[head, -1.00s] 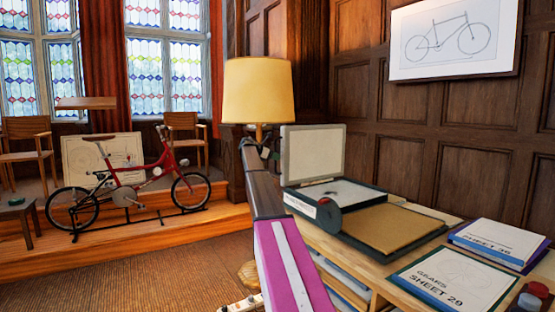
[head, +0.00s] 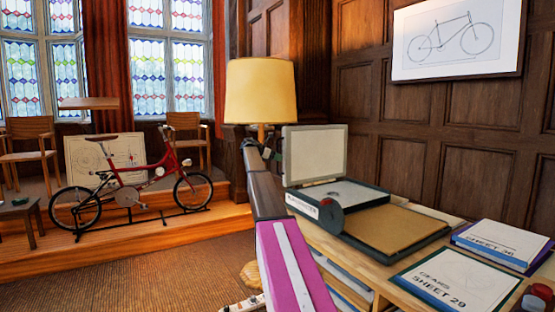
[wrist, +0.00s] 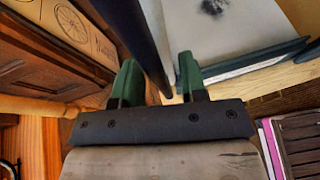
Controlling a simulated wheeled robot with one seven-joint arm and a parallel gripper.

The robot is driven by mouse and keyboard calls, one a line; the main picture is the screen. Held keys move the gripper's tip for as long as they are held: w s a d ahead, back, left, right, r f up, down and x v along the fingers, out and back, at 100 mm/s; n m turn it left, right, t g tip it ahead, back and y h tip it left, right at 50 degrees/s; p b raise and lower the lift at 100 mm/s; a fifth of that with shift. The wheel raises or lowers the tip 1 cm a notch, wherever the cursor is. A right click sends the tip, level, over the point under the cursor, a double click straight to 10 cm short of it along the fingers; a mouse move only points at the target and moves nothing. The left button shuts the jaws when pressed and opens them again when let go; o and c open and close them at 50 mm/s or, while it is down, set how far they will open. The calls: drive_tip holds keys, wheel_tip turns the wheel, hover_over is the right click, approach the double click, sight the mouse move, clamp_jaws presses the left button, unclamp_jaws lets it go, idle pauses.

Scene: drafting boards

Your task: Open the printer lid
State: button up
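The printer (head: 378,222) is a dark green-edged unit on the desk at right centre. Its pale grey lid (head: 316,154) stands raised, close to upright, at the back left, leaving the white bed (head: 348,193) uncovered. My gripper (head: 268,152) is at the far end of my arm, just left of the lid, small and partly hidden in the head view. In the wrist view its two green fingers (wrist: 159,72) are apart. A dark and grey edge, seemingly the lid's, runs up between them; I cannot tell whether they touch it. The bed's white surface (wrist: 225,28) shows at right there.
A yellow-shaded lamp (head: 260,92) stands just behind my gripper. Sheet 29 (head: 455,283) and Sheet 36 (head: 500,240) lie on the desk at right. A red bicycle (head: 130,182) stands on a low platform at left.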

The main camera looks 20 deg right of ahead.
drive_tip(key=v, duration=1)
drive_tip(key=shift+a+r, duration=0.2)
drive_tip(key=shift+a, duration=0.05)
drive_tip(key=s+a+f+m+t+y, duration=0.15)
drive_tip(key=s+a+f, duration=0.25)
drive_tip(key=s+f, duration=0.6)
drive_tip(key=s+a+f+m+y, duration=0.3)
drive_tip(key=s+a+f, duration=0.25)
drive_tip(key=f, duration=0.85)
drive_tip(key=s+a+f+m+y, duration=0.2)
drive_tip(key=s+a+f, duration=0.2)
drive_tip(key=s+f, duration=0.65)
drive_tip(key=s+a+f+m+y, duration=0.2)
drive_tip(key=s+a+f+m, duration=0.1)
drive_tip(key=s, duration=0.6)
drive_tip(key=s+a+f+m+y, duration=0.2)
drive_tip(key=s+a+f+m, duration=0.2)
drive_tip(key=s+a+f, duration=0.2)
drive_tip(key=s+a+f+m+y, duration=0.3)
drive_tip(key=s+f, duration=0.5)
drive_tip(key=s, duration=0.5)
drive_tip(key=shift+s+a+f+m, duration=0.25)
drive_tip(key=shift+s+a+m, duration=0.15)
drive_tip(key=shift+a, duration=0.35)
drive_tip(key=shift+w+d+g, duration=0.1)
drive_tip(key=shift+d+g, duration=0.05)
drive_tip(key=shift+g, duration=0.1)
